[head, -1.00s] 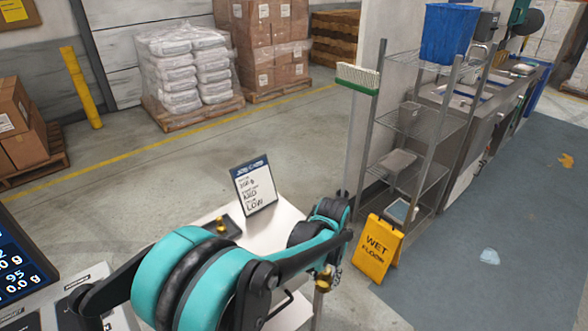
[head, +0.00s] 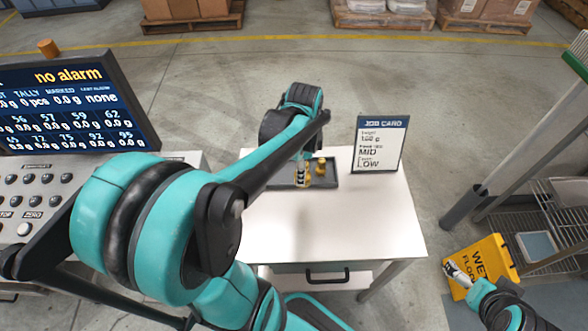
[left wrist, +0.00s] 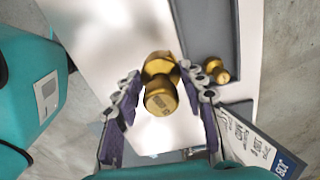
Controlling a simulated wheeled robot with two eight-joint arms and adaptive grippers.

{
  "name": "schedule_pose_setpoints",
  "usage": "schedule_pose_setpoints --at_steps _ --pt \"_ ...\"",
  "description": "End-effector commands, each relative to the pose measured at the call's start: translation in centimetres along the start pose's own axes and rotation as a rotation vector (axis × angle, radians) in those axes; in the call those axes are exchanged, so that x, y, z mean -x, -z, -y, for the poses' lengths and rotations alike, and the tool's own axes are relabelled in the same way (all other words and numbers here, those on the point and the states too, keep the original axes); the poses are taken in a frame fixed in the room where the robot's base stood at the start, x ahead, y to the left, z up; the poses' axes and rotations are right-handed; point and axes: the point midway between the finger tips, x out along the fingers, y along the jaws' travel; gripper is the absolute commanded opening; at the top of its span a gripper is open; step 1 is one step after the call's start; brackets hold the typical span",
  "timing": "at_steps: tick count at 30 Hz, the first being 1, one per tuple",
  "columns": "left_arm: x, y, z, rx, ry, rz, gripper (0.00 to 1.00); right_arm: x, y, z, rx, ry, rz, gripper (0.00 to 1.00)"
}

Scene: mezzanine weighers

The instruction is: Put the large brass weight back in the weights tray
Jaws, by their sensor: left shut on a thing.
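My left gripper (head: 303,176) is shut on the large brass weight (left wrist: 160,98), a knobbed cylinder between its two finger pads in the left wrist view. In the head view the gripper points down at the left part of the dark grey weights tray (head: 329,181). The left wrist view shows the weight against white tabletop, beside the tray (left wrist: 205,28); I cannot tell its height. A smaller brass weight (head: 320,166) stands in the tray, and shows in the left wrist view (left wrist: 217,70). My right gripper (head: 457,272) is at lower right, too small to read.
The white table (head: 375,225) is clear in front of the tray. A job card (head: 380,143) stands upright right of the tray. A scale console with a display (head: 75,95) is at left. A yellow wet-floor sign (head: 487,262) and wire shelving (head: 550,215) are at right.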

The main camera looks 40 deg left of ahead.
Motion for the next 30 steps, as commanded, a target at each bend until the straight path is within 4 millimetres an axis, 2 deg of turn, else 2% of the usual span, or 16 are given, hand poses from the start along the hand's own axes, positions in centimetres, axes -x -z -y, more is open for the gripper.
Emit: schedule_pose_setpoints --at_steps 1,3,7,10,14,21,24,30 --pt "0.4 -1.2 -0.4 -0.062 0.000 0.000 0.00 0.1 0.1 0.0 0.000 0.000 0.000 1.00" --pt "0.7 -2.3 -0.8 -0.150 0.000 0.000 0.00 0.2 0.1 0.0 0.000 0.000 0.000 1.00" --pt "1.0 -3.6 -1.2 -0.256 0.000 0.000 0.00 0.2 0.1 0.0 0.000 0.000 0.000 1.00" --pt "0.7 -3.8 -0.7 -0.290 0.001 0.000 0.00 -0.1 0.0 0.0 0.000 0.000 0.000 1.00" --pt "-0.9 -3.7 1.5 -0.298 0.001 0.000 0.00 -1.0 -0.7 0.0 0.000 0.000 0.000 1.00" --pt "-4.3 -3.1 7.0 -0.296 0.001 0.000 0.00 -2.7 -1.9 0.0 0.000 0.000 0.000 1.00" --pt "-5.2 -2.9 8.7 -0.296 0.001 0.000 0.00 -3.2 -2.3 0.0 0.000 0.000 0.000 1.00" --pt "-6.0 -2.8 10.2 -0.296 0.000 0.000 0.00 -3.5 -2.5 0.0 0.000 0.000 0.000 1.00"
